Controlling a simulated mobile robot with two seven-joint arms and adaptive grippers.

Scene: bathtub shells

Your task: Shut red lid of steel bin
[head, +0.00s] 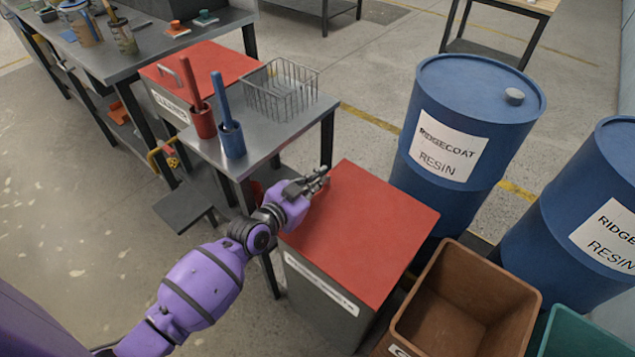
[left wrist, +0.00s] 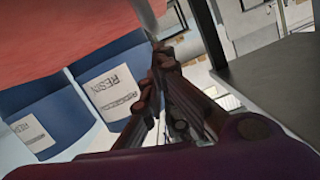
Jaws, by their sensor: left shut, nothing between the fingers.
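The steel bin (head: 320,300) stands in the lower middle of the head view, with a white label on its front. Its red lid (head: 368,228) lies over the bin's top and looks flat or nearly so; I cannot tell whether a gap is left under it. My left gripper (head: 322,178) is shut and empty at the lid's upper left edge. In the left wrist view the gripper fingers (left wrist: 165,75) are together, and the red lid (left wrist: 60,30) shows at the upper left. Whether they touch is unclear. My right gripper is not in view.
A steel table (head: 270,140) with red and blue cups and a wire basket (head: 280,90) stands left of the bin. A blue resin drum (head: 465,130) stands behind right, another (head: 590,220) farther right. An open brown crate (head: 465,300) is close on the bin's right.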

